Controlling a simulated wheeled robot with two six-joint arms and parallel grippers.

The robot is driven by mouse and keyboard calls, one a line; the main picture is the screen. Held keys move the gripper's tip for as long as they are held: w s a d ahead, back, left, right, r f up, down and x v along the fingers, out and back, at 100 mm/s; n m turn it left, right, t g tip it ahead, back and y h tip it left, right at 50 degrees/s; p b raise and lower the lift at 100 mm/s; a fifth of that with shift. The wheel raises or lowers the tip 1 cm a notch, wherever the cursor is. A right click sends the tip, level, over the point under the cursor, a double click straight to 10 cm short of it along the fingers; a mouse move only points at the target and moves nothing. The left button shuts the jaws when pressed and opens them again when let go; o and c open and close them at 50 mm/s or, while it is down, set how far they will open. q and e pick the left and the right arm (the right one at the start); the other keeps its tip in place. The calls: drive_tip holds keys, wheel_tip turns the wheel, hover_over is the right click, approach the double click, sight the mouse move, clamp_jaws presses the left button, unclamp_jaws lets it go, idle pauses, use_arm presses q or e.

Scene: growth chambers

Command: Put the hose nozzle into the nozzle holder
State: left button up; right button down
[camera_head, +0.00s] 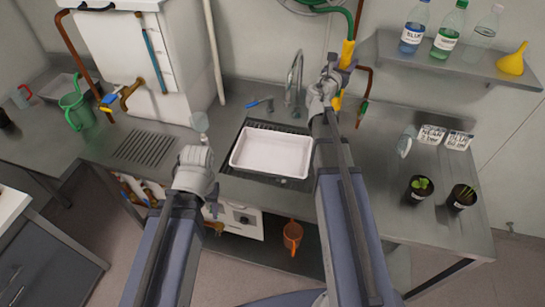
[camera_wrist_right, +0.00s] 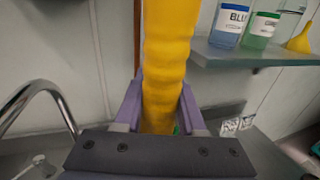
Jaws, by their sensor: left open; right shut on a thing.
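The yellow hose nozzle (camera_head: 348,52) stands roughly upright in my right gripper (camera_head: 336,70), near the back wall and right of the sink tap. In the right wrist view the nozzle (camera_wrist_right: 168,60) is a ribbed yellow piece between the purple fingers of my right gripper (camera_wrist_right: 158,115), which are shut on it. A green hose (camera_head: 340,14) comes down to it from above. My left gripper (camera_head: 212,204) is open and mostly hidden behind its wrist, left of the sink and away from the nozzle. I cannot make out the nozzle holder clearly.
A white tub (camera_head: 271,151) sits in the sink below the tap (camera_head: 296,78). A copper pipe (camera_head: 364,82) with a green part stands close right of the nozzle. A shelf (camera_head: 440,60) carries bottles and a yellow funnel (camera_head: 512,60). Two potted plants (camera_head: 419,188) stand right on the counter.

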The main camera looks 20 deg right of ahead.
drive_tip(key=shift+w+d, duration=0.45)
drive_tip(key=shift+w, duration=0.25)
drive_tip(key=shift+w+d, duration=0.4)
drive_tip(key=shift+w, duration=0.3)
drive_tip(key=shift+w+d, duration=0.45)
drive_tip(key=shift+w, duration=0.25)
drive_tip(key=shift+f, duration=0.1)
drive_tip(key=shift+f+b, duration=0.7)
drive_tip(key=shift+b, duration=0.1)
drive_tip(key=shift+f+b, duration=1.15)
drive_tip(key=shift+b, duration=0.05)
drive_tip(key=shift+f+b, duration=2)
drive_tip(key=shift+f, duration=0.2)
drive_tip(key=shift+f+b, duration=2)
drive_tip(key=shift+b, duration=0.15)
